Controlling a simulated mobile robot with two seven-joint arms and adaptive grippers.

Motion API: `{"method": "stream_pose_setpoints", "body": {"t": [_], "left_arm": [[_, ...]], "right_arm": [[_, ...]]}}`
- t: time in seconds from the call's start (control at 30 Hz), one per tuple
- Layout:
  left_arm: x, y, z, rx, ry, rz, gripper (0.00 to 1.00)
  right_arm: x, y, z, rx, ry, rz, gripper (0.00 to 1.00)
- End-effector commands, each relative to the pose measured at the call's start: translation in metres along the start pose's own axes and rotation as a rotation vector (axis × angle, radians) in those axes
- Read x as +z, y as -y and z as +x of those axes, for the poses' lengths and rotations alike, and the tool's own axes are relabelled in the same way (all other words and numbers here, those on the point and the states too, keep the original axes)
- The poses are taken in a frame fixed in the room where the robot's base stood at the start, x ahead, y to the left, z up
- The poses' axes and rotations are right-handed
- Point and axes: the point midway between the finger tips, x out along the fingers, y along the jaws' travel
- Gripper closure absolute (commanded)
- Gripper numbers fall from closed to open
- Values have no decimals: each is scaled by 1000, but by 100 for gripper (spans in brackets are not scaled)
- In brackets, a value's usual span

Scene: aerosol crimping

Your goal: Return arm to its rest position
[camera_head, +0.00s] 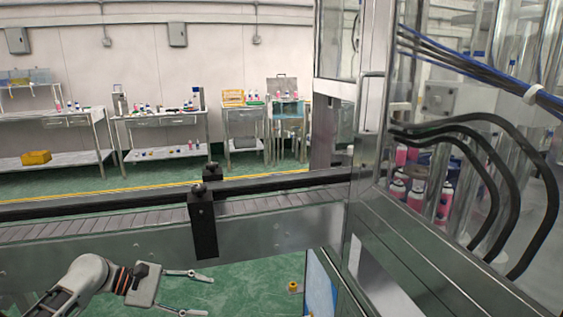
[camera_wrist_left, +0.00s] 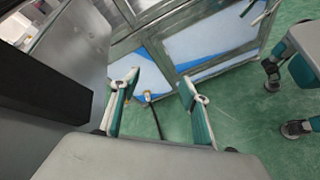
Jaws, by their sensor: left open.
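My left arm (camera_head: 85,279) comes in from the lower left of the head view. My left gripper (camera_head: 208,294) is open, with two thin fingers spread apart and nothing between them. It is in front of and below the conveyor (camera_head: 270,230), over the green floor. In the left wrist view the open left gripper (camera_wrist_left: 159,77) shows both fingers apart, with the floor and the lower panels of a metal cabinet (camera_wrist_left: 209,45) beyond them. My right gripper is not in view.
The conveyor's dark rail and black bracket (camera_head: 202,225) stand close behind the left gripper. A glass-walled machine with pink aerosol cans (camera_head: 416,197) is at the right. A small yellow object (camera_head: 294,287) is on the floor right of the gripper. Workbenches (camera_head: 160,118) stand along the far wall.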

Motion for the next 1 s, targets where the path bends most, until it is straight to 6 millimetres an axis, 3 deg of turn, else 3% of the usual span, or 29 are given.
{"method": "stream_pose_setpoints", "body": {"t": [0.03,0.2,0.33,0.47,0.57,0.7,1.0], "left_arm": [[-2,34,21,-50,-29,109,55],[-13,126,64,-204,-149,533,55],[-19,181,77,-317,-240,843,55],[-23,223,73,-443,-340,1129,55],[-25,247,58,-557,-425,1326,55],[-24,274,19,-763,-547,1554,55],[-14,303,-78,-1200,-693,1767,55]], "right_arm": [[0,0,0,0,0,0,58],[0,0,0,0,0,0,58],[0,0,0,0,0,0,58],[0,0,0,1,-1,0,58],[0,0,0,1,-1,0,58],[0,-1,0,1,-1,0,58],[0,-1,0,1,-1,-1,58]]}}
